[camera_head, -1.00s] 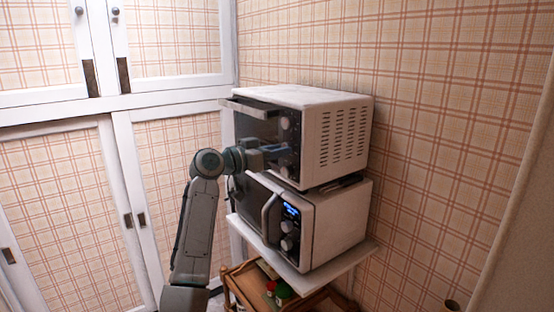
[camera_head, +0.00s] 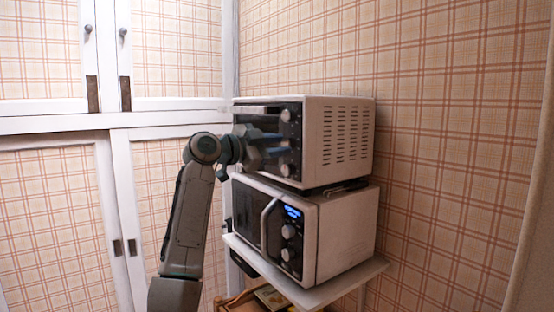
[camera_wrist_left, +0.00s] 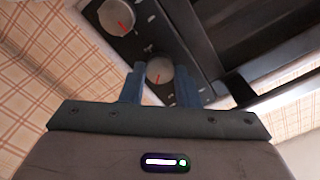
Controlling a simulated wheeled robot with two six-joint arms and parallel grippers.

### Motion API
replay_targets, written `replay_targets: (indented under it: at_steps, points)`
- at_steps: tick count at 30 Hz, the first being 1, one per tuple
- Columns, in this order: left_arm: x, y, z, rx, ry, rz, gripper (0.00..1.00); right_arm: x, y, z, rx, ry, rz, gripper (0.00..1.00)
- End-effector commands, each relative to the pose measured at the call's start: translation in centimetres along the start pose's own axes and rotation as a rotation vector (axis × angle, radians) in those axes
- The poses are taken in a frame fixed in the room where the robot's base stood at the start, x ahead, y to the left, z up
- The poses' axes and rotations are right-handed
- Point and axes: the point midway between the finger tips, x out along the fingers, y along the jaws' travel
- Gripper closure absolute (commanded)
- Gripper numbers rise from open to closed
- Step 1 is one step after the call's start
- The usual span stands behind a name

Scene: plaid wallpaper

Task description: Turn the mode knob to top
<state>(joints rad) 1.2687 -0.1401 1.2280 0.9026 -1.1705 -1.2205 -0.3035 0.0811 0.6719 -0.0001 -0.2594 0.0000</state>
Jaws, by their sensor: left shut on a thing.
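A white toaster oven (camera_head: 345,140) with a dark front stands on top of a microwave. Its control strip carries round silver knobs, an upper one (camera_head: 286,115) and a lower one (camera_head: 284,170) in the head view. My left gripper (camera_head: 280,150) is at the strip between these two. In the left wrist view, its blue fingers (camera_wrist_left: 160,85) are shut on a silver knob (camera_wrist_left: 160,69) with a red pointer line. A second knob (camera_wrist_left: 117,17) with a red mark is up and left there, clear of the fingers. The knob labels are too small to read.
The microwave (camera_head: 340,235) below has a lit display and its own knobs and handle. It stands on a white shelf (camera_head: 320,290). The oven's door handle (camera_head: 262,108) sticks out near my wrist. White cupboards (camera_head: 125,200) stand at the left.

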Motion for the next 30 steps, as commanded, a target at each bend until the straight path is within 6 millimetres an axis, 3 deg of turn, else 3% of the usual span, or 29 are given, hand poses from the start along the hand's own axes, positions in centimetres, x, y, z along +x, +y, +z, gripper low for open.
replay_targets:
  at_steps: [9,26,27,30]
  points:
    - [-0.01,0.03,0.02,0.125,0.0,-0.001,0.94,1.39,0.03,-0.12,-0.001,0.004,0.002,1.0]
    - [-0.01,-0.03,-0.01,0.149,0.0,0.0,0.94,1.26,-0.02,-0.18,-0.002,0.0,0.001,1.0]
    - [-0.01,-0.03,-0.01,0.149,0.0,0.0,0.64,1.27,-0.02,-0.19,-0.002,0.0,0.001,1.0]
    - [-0.01,-0.02,-0.01,0.149,0.0,0.0,0.5,1.28,-0.03,-0.14,-0.002,0.0,0.001,1.0]
